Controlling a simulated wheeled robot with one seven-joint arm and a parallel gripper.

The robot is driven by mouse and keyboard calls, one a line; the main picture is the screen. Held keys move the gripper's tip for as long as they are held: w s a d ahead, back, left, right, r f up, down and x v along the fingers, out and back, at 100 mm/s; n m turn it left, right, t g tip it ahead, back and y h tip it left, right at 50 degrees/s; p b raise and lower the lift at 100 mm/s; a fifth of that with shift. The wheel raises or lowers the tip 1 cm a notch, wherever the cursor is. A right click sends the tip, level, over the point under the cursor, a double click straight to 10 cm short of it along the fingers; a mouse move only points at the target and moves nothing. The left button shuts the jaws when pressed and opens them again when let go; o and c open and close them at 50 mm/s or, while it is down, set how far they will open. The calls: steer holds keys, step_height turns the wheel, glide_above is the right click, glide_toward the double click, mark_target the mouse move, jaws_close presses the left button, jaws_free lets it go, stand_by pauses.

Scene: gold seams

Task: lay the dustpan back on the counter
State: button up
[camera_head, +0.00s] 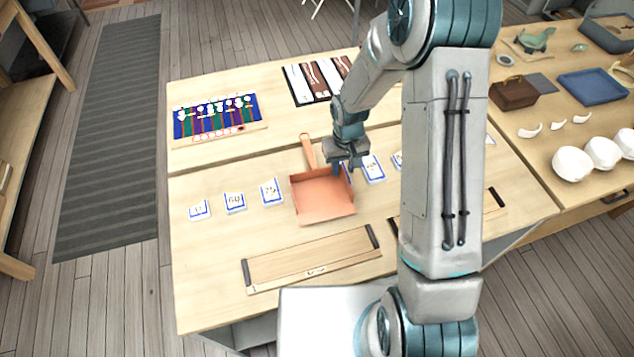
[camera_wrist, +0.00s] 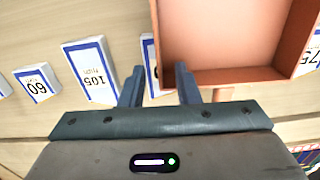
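The orange dustpan (camera_head: 322,198) appears to lie on the light wooden counter (camera_head: 215,275), its pan toward me and its handle (camera_head: 307,152) pointing to the back. My gripper (camera_head: 343,168) is low at the pan's back right corner. In the wrist view the dustpan (camera_wrist: 225,40) fills the upper right, one side wall running down toward the gap between my fingers. My gripper (camera_wrist: 160,80) has its fingers apart, with a visible gap beside that wall. The handle is mostly hidden there behind my gripper.
Numbered cards stand in a row on both sides of the dustpan, including one at its left (camera_head: 271,191) and one at its right (camera_head: 373,168). A wooden panel with dark ends (camera_head: 312,258) lies in front. A colourful board (camera_head: 215,117) lies behind. White bowls (camera_head: 572,164) stand far right.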

steer(key=shift+f, duration=0.7)
steer(key=shift+r, duration=0.1)
jaws_close()
steer(key=shift+r, duration=0.1)
